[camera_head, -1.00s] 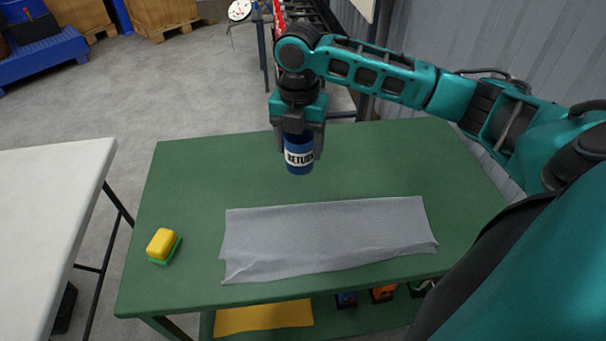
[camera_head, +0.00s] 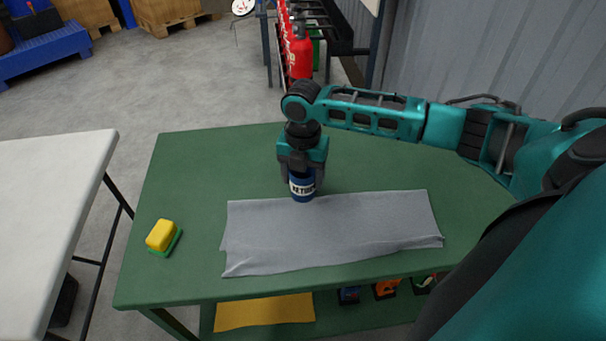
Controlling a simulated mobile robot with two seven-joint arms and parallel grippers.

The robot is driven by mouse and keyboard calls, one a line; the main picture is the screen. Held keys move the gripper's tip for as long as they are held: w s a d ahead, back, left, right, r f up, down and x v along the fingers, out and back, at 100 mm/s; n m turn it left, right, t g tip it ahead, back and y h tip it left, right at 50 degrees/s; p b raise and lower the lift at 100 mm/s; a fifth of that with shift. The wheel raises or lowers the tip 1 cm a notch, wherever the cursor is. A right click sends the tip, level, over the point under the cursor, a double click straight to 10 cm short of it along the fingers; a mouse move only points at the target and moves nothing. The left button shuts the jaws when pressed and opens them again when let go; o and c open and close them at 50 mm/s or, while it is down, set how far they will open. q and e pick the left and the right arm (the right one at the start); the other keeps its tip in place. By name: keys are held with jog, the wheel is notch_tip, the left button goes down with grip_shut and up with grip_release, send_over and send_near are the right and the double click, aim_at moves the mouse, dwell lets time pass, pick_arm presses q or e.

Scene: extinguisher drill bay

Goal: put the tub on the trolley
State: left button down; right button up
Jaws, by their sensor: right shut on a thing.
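The tub (camera_head: 302,188) is a blue cylinder with a white label that reads "RETU…", partly covered by the fingers. My right gripper (camera_head: 302,178) is shut on it from above and holds it upright. The tub is at the far edge of a grey cloth, over the green top of the trolley (camera_head: 200,190). I cannot tell whether its base touches the top. My left gripper is not in view.
The grey cloth (camera_head: 330,232) lies across the green top. A yellow and green sponge (camera_head: 163,236) lies at its left. A white table (camera_head: 50,220) stands to the left. Red extinguishers (camera_head: 298,55) stand behind. A lower shelf holds a yellow cloth (camera_head: 262,312).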

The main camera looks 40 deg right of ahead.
jog(key=shift+f, duration=0.15)
jog(key=shift+s+f, duration=0.1)
jog(key=shift+f, duration=0.2)
jog(key=shift+s+a+f, duration=0.1)
jog(key=shift+f, duration=0.15)
jog(key=shift+c, duration=0.4)
jog(key=o, duration=1.3)
jog(key=shift+c, duration=0.2)
jog(key=shift+r, duration=0.1)
jog(key=shift+w, duration=0.2)
